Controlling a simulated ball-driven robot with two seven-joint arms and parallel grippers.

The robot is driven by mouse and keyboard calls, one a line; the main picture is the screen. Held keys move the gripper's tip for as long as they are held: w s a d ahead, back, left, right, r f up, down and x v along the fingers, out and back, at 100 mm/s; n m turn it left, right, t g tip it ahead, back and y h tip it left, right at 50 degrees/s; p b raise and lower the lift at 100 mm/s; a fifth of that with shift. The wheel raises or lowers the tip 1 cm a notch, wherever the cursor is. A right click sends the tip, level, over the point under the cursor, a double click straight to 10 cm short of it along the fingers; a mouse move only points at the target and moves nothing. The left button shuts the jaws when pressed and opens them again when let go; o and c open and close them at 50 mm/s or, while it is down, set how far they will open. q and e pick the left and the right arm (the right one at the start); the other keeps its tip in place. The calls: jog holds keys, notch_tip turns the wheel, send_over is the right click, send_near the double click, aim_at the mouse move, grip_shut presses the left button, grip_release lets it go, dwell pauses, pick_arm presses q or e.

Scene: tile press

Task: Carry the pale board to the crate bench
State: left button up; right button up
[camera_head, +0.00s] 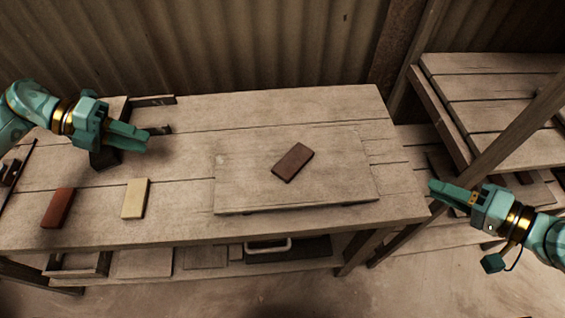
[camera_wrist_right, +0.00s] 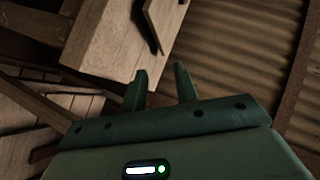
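The pale board (camera_head: 235,190) lies flat on the near workbench, right of its middle. A dark brown tile (camera_head: 293,162) rests on top of it. My left gripper (camera_head: 148,140) is above the left part of the workbench, well apart from the board; I cannot tell whether its fingers are parted. My right gripper (camera_head: 432,186) is just beyond the workbench's right end, apart from the board. In the right wrist view its two fingers (camera_wrist_right: 162,82) stand apart with nothing between them. A slatted wooden bench (camera_head: 490,85) at the right may be the crate bench.
A red-brown tile (camera_head: 57,207) and a cream tile (camera_head: 135,198) lie on the workbench (camera_head: 185,225) at the left. A slanting post (camera_head: 500,140) stands before the right bench. A corrugated wall (camera_head: 200,40) closes the back. The lower shelf holds flat pieces.

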pick_arm(q)
jog(key=shift+d, duration=0.1)
